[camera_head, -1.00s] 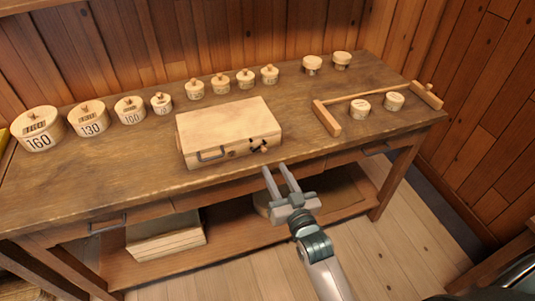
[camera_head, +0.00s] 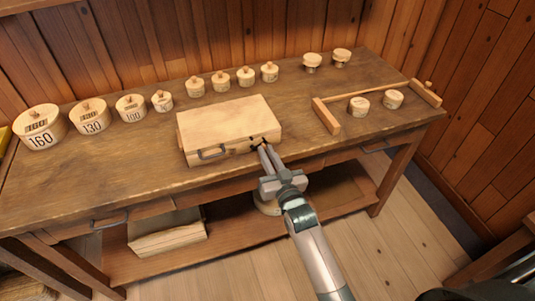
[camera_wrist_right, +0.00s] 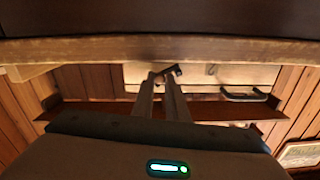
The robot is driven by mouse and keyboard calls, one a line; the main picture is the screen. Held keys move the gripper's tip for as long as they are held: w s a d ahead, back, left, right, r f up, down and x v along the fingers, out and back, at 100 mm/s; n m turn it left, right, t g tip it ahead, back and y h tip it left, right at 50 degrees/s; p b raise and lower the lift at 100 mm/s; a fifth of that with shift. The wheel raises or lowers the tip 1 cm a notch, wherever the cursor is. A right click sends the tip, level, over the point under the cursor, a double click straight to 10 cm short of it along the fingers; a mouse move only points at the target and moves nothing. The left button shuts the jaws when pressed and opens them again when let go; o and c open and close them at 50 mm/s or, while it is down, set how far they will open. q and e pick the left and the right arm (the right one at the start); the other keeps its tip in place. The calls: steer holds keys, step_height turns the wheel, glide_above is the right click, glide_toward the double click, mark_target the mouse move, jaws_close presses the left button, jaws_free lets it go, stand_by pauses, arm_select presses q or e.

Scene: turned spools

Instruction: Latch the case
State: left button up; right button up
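The case (camera_head: 225,125) is a pale wooden box with its lid down, near the front edge of the bench. Its front bears a dark handle (camera_head: 212,153) and, to the right, a dark latch (camera_head: 258,141). My right gripper (camera_head: 264,147) has its fingertips at the latch and partly hides it. In the right wrist view, the latch (camera_wrist_right: 166,72) shows just beyond the fingertips, with a narrow gap between the fingers. Whether they touch the latch is unclear. The handle (camera_wrist_right: 245,94) lies to the right there. My left gripper is not in view.
Several round lidded wooden boxes (camera_head: 93,116) stand along the back and left of the wooden bench (camera_head: 90,180). A wooden rail frame (camera_head: 327,117) and two small round pieces lie to the right. A lower shelf holds a crate (camera_head: 165,235).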

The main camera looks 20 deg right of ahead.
mark_target(254, 137)
jaws_close()
steer(key=shift+r+n, duration=0.15)
steer(key=shift+n, duration=0.15)
steer(key=shift+a+r+n+p, duration=0.1)
steer(key=shift+r+n+p, duration=0.3)
steer(key=shift+n+p, duration=0.65)
steer(key=n, duration=0.1)
steer(key=n+p, duration=0.1)
steer(key=n, duration=0.1)
steer(key=r+n, duration=0.1)
steer(key=shift+a+n+p, duration=0.25)
steer(key=shift+a+p, duration=0.05)
steer(key=n, duration=0.1)
steer(key=a+n, duration=0.1)
steer(key=n, duration=0.1)
steer(key=n+p, duration=0.1)
steer(key=n, duration=0.1)
steer(key=shift+a+r, duration=0.15)
steer(key=shift+r, duration=0.2)
steer(key=o, duration=0.7)
jaws_free()
steer(key=shift+o, duration=0.2)
